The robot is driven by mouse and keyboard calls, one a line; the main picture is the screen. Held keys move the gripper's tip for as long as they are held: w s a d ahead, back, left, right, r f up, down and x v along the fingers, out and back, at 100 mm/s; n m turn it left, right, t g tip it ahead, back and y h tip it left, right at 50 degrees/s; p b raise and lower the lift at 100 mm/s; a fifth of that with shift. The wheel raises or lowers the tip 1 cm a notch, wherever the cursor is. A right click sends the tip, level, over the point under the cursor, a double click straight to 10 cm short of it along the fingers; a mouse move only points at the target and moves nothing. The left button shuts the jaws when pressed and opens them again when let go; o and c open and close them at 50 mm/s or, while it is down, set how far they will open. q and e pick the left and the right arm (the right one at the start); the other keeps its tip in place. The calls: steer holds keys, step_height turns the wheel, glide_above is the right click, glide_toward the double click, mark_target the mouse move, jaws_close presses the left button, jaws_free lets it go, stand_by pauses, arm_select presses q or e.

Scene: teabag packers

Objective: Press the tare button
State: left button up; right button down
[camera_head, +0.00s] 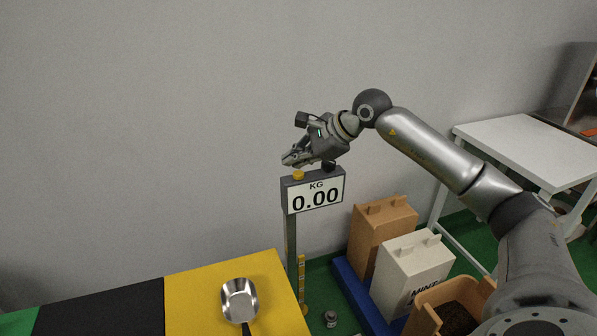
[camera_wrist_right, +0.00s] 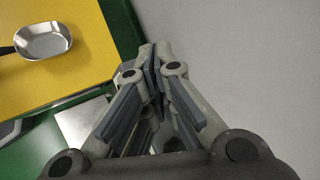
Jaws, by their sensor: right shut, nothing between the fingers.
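The scale display (camera_head: 316,193) stands on a post and reads 0.00 KG. A yellow button (camera_head: 299,175) sits on its top at the left, and a dark round knob or button (camera_head: 328,166) sits to its right. No label shows which of them is the tare button. My right gripper (camera_head: 290,160) is shut and empty, with its fingertips just above and slightly left of the yellow button. Its closed fingers also show in the right wrist view (camera_wrist_right: 152,55); they hide any button there. My left gripper is not in view.
A metal scoop (camera_head: 239,300) lies on the yellow table section (camera_head: 190,293). To the right of the post stand a brown box (camera_head: 382,226), a white box (camera_head: 411,273) and an open carton (camera_head: 427,318). A white table (camera_head: 531,146) stands at the right. The wall behind is bare.

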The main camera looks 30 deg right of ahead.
mark_target(297, 175)
steer(key=shift+r+p, duration=1.8)
steer(key=shift+r, duration=0.8)
steer(key=shift+f, duration=0.1)
